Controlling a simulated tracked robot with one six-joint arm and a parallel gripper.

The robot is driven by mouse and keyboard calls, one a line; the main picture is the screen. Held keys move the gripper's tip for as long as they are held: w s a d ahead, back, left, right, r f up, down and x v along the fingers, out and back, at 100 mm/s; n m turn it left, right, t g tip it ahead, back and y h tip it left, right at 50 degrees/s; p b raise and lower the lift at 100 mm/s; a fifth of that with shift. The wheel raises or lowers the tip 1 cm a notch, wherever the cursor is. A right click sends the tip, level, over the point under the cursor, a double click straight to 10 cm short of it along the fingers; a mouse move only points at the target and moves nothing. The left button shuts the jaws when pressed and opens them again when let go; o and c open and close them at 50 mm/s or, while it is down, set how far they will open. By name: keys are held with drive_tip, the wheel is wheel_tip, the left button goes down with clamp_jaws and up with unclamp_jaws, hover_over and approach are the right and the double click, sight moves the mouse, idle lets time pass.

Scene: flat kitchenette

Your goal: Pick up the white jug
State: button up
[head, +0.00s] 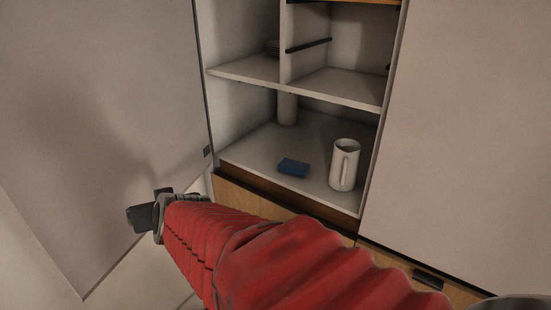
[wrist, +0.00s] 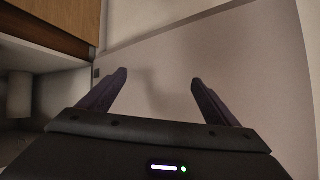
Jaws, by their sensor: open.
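The white jug (head: 344,166) stands upright on the bottom shelf of the open cupboard, near its right side, in the head view. Its handle faces the front. My gripper (head: 137,217) is outside the cupboard, low and to the left, in front of the open left door. The jug is well to the right of it, and the two are apart. In the wrist view the two fingers of my gripper (wrist: 158,84) are spread, with nothing between them. The jug cannot be made out in the wrist view.
A blue block-like item (head: 293,167) lies left of the jug. A white cylinder (head: 287,108) stands farther back. The middle shelf (head: 340,87) is above. The left door (head: 100,120) hangs open beside my gripper; a pale panel (head: 465,140) borders the opening's right.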

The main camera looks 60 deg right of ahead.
drive_tip(key=d+m+h, duration=0.3)
drive_tip(key=d, duration=0.6)
drive_tip(key=m+g+h, duration=1)
drive_tip(key=g, duration=0.3)
approach(342, 155)
drive_tip(key=shift+w+a+f, duration=0.1)
drive_tip(key=shift+a, duration=0.15)
drive_tip(key=shift+d, duration=0.15)
drive_tip(key=d, duration=0.5)
drive_tip(key=s+d, duration=0.1)
drive_tip(key=d, duration=0.2)
drive_tip(key=shift+d, duration=0.15)
drive_tip(key=shift+d, duration=0.1)
